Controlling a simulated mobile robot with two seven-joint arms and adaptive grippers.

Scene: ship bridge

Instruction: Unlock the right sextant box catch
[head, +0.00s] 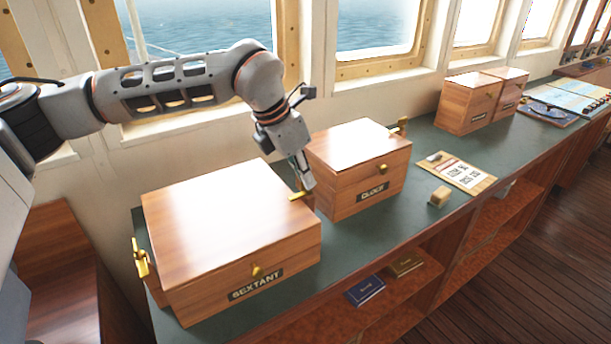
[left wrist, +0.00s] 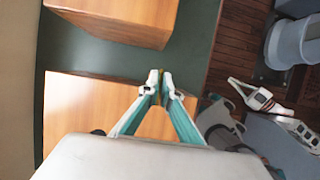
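The wooden sextant box (head: 215,215) stands at the near left of the green counter, lid down, with a brass knob and a SEXTANT label on its front. Its left brass catch (head: 140,257) stands out from the left side. Its right brass catch (head: 297,196) shows as a short bar at the right side, partly hidden by my left gripper (head: 309,184). The gripper points down in the gap beside the clock box. In the left wrist view its fingertips (left wrist: 160,76) are nearly together, with a trace of brass between them.
The clock box (head: 360,165) stands close to the right of the gripper, leaving a narrow gap. Beyond it are a clipboard (head: 462,175), a small wooden block (head: 439,197) and two more boxes (head: 470,103). Books lie on the shelf below. The window wall runs behind.

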